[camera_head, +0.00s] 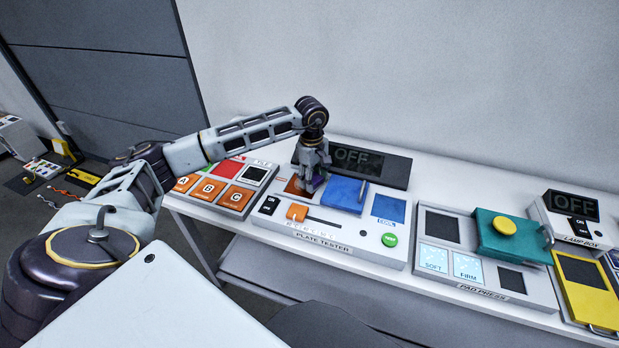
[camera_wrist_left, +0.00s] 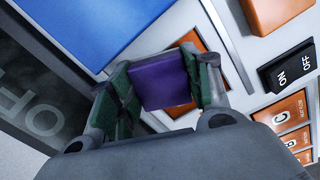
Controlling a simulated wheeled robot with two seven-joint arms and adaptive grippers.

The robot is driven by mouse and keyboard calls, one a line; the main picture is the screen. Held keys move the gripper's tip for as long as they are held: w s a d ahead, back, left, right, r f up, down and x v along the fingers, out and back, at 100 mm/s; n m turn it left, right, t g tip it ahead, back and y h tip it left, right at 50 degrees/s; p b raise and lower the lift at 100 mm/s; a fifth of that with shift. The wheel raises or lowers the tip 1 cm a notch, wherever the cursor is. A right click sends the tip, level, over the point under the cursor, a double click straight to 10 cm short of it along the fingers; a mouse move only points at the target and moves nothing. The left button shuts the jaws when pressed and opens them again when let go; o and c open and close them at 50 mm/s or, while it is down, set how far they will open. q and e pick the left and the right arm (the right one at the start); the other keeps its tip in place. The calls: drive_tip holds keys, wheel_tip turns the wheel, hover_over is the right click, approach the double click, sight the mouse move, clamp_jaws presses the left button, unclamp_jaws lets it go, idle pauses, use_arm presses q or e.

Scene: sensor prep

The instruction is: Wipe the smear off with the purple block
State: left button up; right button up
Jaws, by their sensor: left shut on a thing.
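My left gripper (camera_head: 315,179) is over the back left part of the plate tester (camera_head: 338,240). In the left wrist view its green-padded fingers (camera_wrist_left: 160,85) are shut on the purple block (camera_wrist_left: 162,82). The block also shows as a small purple patch in the head view (camera_head: 317,183). Below and beside the block is an orange-brown plate (camera_head: 295,187) set in the tester. The gripper and block hide part of this plate. I cannot tell whether the block touches it, and I see no clear smear. My right gripper is not in view.
A blue cover (camera_head: 342,193) with a handle is close to the right of the gripper. A dark OFF display (camera_head: 375,165) stands behind. An orange slider (camera_head: 297,212) is in front. The A, B, C tile box (camera_head: 230,184) is left; the pad press (camera_head: 465,262) is right.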

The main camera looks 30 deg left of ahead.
use_arm(q)
drive_tip(key=shift+s+f, duration=0.1)
drive_tip(key=shift+f, duration=0.15)
drive_tip(key=shift+s+a, duration=0.15)
drive_tip(key=shift+a, duration=0.5)
drive_tip(key=shift+s+a+r, duration=0.15)
drive_tip(key=shift+a+r, duration=0.05)
drive_tip(key=shift+a, duration=0.75)
drive_tip(key=shift+w+d+f+b, duration=0.1)
drive_tip(key=shift+w+d+b, duration=0.05)
drive_tip(key=shift+d, duration=0.3)
drive_tip(key=shift+w+d+b, duration=0.1)
drive_tip(key=shift+d+b, duration=0.05)
drive_tip(key=shift+d, duration=0.25)
drive_tip(key=shift+w+a, duration=0.1)
drive_tip(key=shift+w, duration=0.15)
